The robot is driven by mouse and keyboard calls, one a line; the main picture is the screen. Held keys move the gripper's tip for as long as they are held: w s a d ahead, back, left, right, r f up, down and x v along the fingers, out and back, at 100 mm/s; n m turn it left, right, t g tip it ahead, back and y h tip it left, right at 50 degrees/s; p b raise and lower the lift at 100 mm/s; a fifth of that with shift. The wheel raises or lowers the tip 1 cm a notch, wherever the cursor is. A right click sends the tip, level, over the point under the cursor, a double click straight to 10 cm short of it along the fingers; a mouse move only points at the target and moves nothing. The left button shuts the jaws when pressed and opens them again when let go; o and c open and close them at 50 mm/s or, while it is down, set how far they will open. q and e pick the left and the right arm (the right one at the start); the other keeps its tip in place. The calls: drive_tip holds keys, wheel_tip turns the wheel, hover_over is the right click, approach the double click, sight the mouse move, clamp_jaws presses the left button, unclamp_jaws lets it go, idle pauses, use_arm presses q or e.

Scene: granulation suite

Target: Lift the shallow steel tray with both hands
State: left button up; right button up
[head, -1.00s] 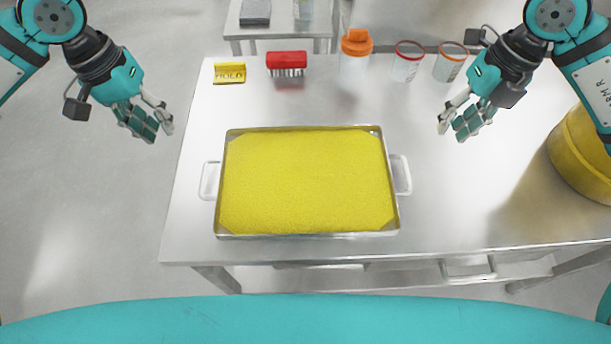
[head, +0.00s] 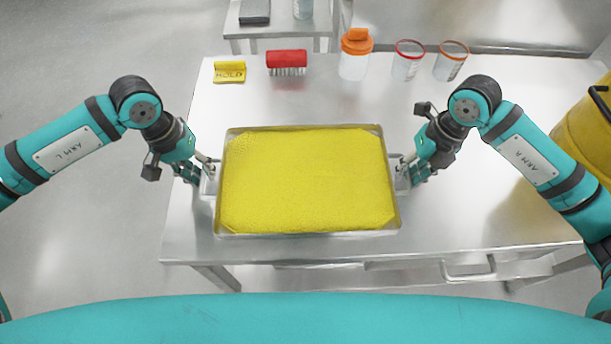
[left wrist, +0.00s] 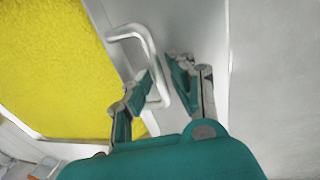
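The shallow steel tray (head: 309,236) sits on the steel table, filled with yellow granules (head: 305,180). It has a pale loop handle on its left side (head: 208,190) and another on its right side (head: 403,188). My left gripper (head: 197,170) is at the left handle. In the left wrist view its fingers (left wrist: 160,72) are apart, one on each side of the handle bar (left wrist: 152,48), with gaps showing. My right gripper (head: 410,172) is at the right handle, its fingers looking apart around it; the contact is partly hidden.
A yellow drum (head: 588,135) stands at the right. The table between tray and bottles is clear.

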use_arm(q)
drive_tip(key=shift+f, duration=0.2)
use_arm(e)
drive_tip(key=shift+f, duration=0.15)
use_arm(q)
clamp_jaws()
use_arm(e)
clamp_jaws()
use_arm(q)
drive_tip(key=shift+r, duration=0.15)
